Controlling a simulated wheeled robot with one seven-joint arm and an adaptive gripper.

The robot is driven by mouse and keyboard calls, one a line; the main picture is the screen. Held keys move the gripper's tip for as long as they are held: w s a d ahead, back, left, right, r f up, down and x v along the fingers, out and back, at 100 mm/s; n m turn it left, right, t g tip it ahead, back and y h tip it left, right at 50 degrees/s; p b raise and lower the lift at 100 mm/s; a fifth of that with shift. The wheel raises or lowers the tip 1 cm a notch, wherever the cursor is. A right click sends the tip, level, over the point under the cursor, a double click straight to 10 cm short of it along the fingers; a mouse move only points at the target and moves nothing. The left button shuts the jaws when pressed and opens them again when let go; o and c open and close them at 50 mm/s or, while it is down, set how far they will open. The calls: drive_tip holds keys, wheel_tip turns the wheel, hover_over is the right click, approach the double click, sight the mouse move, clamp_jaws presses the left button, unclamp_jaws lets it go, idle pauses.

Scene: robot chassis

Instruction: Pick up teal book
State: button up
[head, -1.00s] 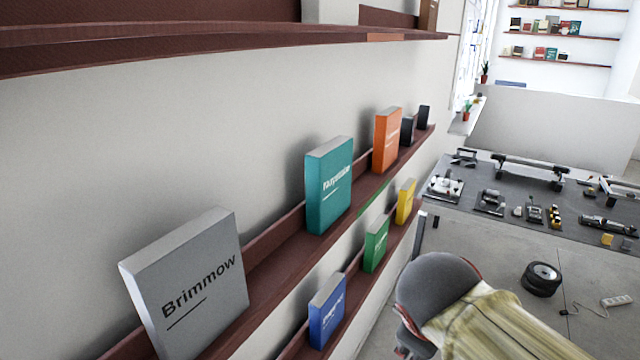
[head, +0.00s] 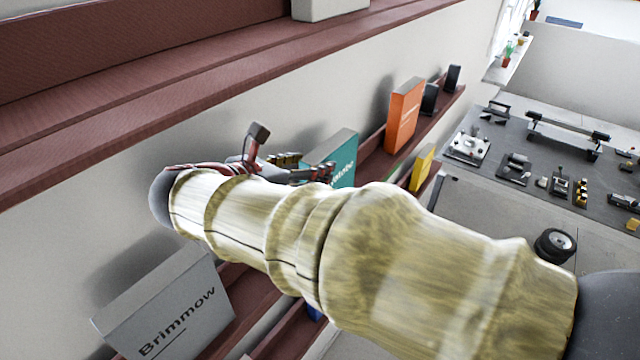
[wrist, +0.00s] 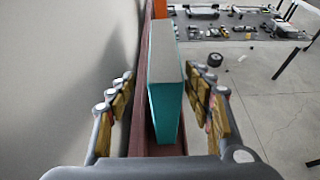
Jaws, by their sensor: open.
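The teal book (head: 343,158) stands upright on a dark red wall shelf, partly hidden behind my arm in the head view. In the wrist view the teal book (wrist: 164,80) shows its pale top edge and teal cover, standing between my open fingers. My gripper (wrist: 163,98) has one finger on each side of the book, with a visible gap to the book on both sides. In the head view my gripper (head: 290,165) is just left of the book, at about its upper part.
A grey "Brimmow" book (head: 170,310) leans on the same shelf, nearer. An orange book (head: 404,115) stands farther along it. A yellow book (head: 422,167) is on the shelf below. An upper shelf (head: 200,95) overhangs the arm. A workbench (head: 540,160) is at right.

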drive_tip(key=p+x, duration=0.1)
drive_tip(key=x, duration=0.6)
drive_tip(key=shift+d, duration=0.35)
drive_tip(key=c, duration=0.4)
drive_tip(key=shift+r, duration=0.1)
clamp_jaws()
drive_tip(key=shift+r, duration=0.1)
idle(0.4)
